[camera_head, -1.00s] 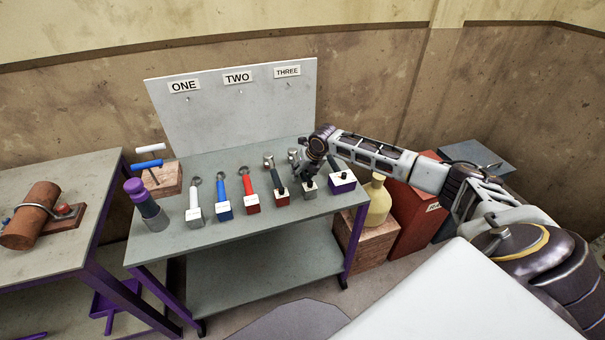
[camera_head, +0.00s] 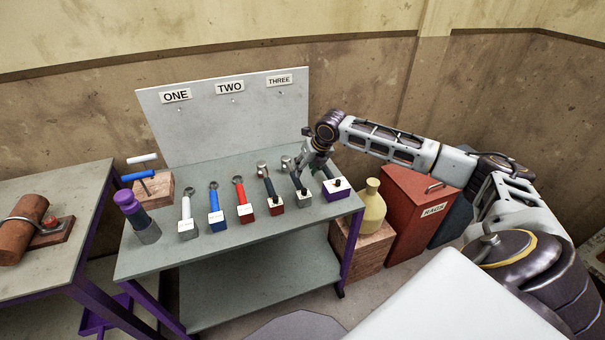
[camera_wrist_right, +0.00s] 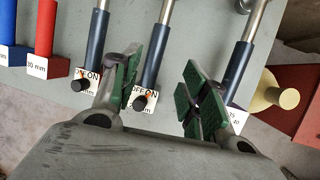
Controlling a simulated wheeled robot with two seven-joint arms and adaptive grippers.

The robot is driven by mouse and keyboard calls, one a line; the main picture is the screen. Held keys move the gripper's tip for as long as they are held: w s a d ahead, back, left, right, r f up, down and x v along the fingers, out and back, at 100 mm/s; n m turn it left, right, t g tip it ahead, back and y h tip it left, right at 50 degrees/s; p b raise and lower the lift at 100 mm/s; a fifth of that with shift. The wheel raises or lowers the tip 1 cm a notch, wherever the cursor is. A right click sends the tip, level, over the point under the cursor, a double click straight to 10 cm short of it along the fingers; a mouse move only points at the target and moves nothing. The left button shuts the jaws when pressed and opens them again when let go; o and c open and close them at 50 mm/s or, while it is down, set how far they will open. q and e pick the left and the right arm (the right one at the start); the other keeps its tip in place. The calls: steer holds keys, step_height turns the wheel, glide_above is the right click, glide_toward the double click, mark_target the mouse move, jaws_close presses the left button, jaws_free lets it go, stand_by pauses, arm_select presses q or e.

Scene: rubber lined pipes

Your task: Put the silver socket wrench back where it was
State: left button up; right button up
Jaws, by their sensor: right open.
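Which wrench the task calls the silver socket wrench I cannot tell for sure. My right gripper (camera_head: 311,177) is open. In the right wrist view its green-padded fingers (camera_wrist_right: 162,85) stand on either side of the middle handle, nearer the left finger, with no visible grip. My left gripper is not in view.
White, blue (camera_head: 214,205) and red-handled (camera_head: 241,196) wrenches stand close by at left. A purple block (camera_head: 337,189) is close at right. A board (camera_head: 225,125) labelled ONE, TWO, THREE stands behind. A yellow bottle (camera_head: 371,210) and red cabinet (camera_head: 414,210) stand beyond the table.

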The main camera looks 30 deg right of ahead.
arm_select(q)
steer(key=shift+w+d+r, duration=0.1)
steer(key=shift+w+d, duration=0.1)
steer(key=shift+w, duration=0.65)
arm_select(e)
steer(key=v, duration=0.3)
steer(key=shift+s+r, duration=0.2)
steer(key=shift+r, duration=0.15)
arm_select(q)
steer(key=shift+s, duration=0.1)
